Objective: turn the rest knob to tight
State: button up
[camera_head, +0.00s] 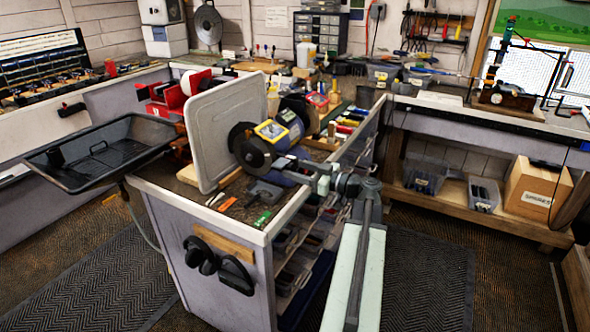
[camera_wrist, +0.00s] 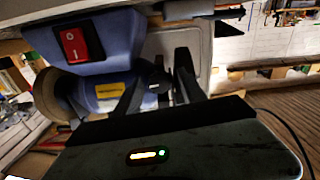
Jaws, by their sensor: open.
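The blue bench grinder (camera_head: 292,124) stands on the bench, with a dark wheel guard (camera_head: 252,152) at its near end. In the wrist view, the grinder's blue body (camera_wrist: 108,42) with a red switch (camera_wrist: 75,44) fills the left. My gripper (camera_head: 284,165) reaches in from the right, low beside the grinder. In the wrist view, its two dark fingers (camera_wrist: 158,82) are apart. A small dark part with a pale mark (camera_wrist: 155,88) shows between them; it may be the rest knob, but contact and its turn setting cannot be told.
A pale upright board (camera_head: 218,130) stands left of the grinder. A black tray (camera_head: 95,150) juts out at the left. Small tools lie on the bench's front corner, and dark goggles or ear muffs (camera_head: 236,275) hang on its end. Floor mat (camera_head: 425,280) at right is clear.

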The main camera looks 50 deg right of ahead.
jog(key=shift+w+a, duration=0.1)
jog(key=shift+w, duration=0.3)
grip_shut()
jog(key=shift+m, duration=0.7)
grip_release()
jog(key=v, duration=0.8)
